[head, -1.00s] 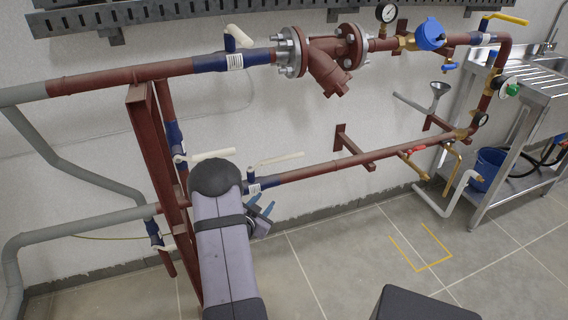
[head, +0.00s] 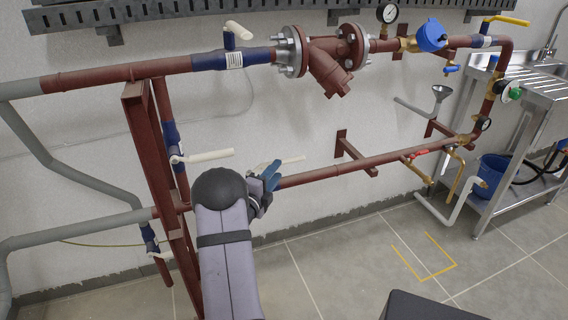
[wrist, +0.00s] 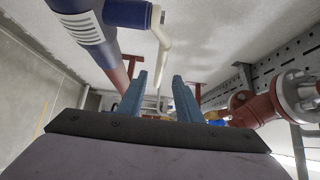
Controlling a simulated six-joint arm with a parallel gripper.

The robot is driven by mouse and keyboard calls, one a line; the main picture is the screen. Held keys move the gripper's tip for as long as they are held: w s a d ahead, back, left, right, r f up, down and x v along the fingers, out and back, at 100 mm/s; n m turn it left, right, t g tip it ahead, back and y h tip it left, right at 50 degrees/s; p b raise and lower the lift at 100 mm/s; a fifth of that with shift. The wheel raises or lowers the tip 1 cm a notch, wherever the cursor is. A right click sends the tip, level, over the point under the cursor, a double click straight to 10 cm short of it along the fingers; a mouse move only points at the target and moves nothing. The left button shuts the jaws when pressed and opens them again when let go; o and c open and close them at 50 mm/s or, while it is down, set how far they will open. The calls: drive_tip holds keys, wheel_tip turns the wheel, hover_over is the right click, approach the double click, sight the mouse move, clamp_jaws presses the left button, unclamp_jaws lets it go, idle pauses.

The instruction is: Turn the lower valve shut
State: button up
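The lower valve has a white lever handle (head: 288,161) that runs along the lower red pipe (head: 345,166). In the head view my gripper (head: 270,174) is at this pipe, in front of the blue valve body, which it hides. In the wrist view the blue valve body (wrist: 127,13) is at the top left. The white handle shows there too (wrist: 163,45), running down the picture between the lines of my two blue fingers. My gripper (wrist: 160,88) is open, with nothing gripped. I cannot tell how far the handle is from the fingers.
Another white lever (head: 208,156) sits on the upright branch pipe, left of my gripper. A red frame post (head: 150,165) stands close left. The upper pipe (head: 120,75) carries a flanged strainer (head: 325,62). A wall bracket (head: 352,155) is to the right. The floor in front is mostly clear.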

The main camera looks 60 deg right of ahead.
sight(284, 159)
drive_tip(key=shift+d, duration=3.55)
drive_tip(key=shift+c, duration=0.6)
clamp_jaws()
